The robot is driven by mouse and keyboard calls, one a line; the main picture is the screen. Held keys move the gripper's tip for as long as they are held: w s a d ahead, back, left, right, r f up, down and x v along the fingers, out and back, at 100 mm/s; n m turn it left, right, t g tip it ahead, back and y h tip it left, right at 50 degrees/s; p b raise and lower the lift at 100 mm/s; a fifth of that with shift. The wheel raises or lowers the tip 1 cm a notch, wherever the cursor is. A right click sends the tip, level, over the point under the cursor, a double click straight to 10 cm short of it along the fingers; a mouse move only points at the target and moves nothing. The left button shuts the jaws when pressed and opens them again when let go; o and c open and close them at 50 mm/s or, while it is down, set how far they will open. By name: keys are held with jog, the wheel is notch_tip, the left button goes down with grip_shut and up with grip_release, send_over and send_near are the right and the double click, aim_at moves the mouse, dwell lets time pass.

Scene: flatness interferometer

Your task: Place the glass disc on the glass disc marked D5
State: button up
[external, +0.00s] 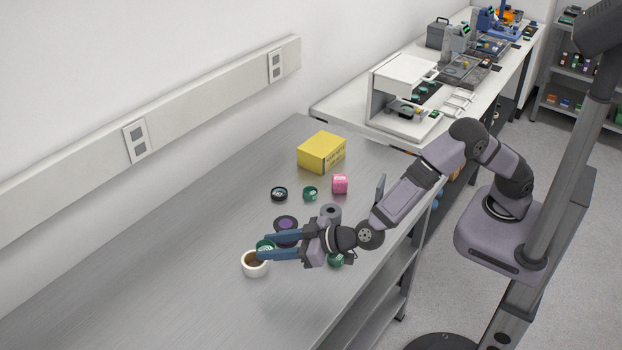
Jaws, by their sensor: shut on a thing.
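My gripper (265,248) reaches left over the metal bench, its two blue fingers shut on a green-rimmed glass disc (265,244). The held disc shows just behind the rim of a white mug; I cannot tell its exact height. Other round pieces lie on the bench: a green one (310,193), a dark-rimmed one (279,193) and a purple-centred dark one (286,224) close behind the fingers. Another green piece (336,260) is partly hidden below my wrist. No D5 marking is legible, so I cannot tell which disc bears it.
The white mug (255,265) with brown contents stands right at the fingertips. A grey roll (331,213) stands beside my wrist. A pink cube (340,184) and a yellow box (321,152) stand farther back. The bench's left and front part (180,290) is clear.

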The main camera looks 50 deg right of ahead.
jog(key=w+d+r+m+t+h+b, duration=0.1)
jog(key=w+d+r+m+h+b, duration=0.15)
jog(key=w+d, duration=0.6)
jog(key=w+d+r+m+h+b, duration=0.25)
jog(key=w+d+b, duration=0.2)
jog(key=d, duration=0.75)
jog(key=m+h+b, duration=0.2)
jog(key=h, duration=0.1)
send_over(314, 193)
notch_tip(314, 193, down, 3)
jog(key=shift+s, duration=0.15)
jog(key=shift+f+b, duration=1.05)
jog(key=shift+f, duration=3.95)
jog(key=shift+f, duration=0.1)
jog(key=o, duration=1.1)
jog(key=shift+c, duration=0.2)
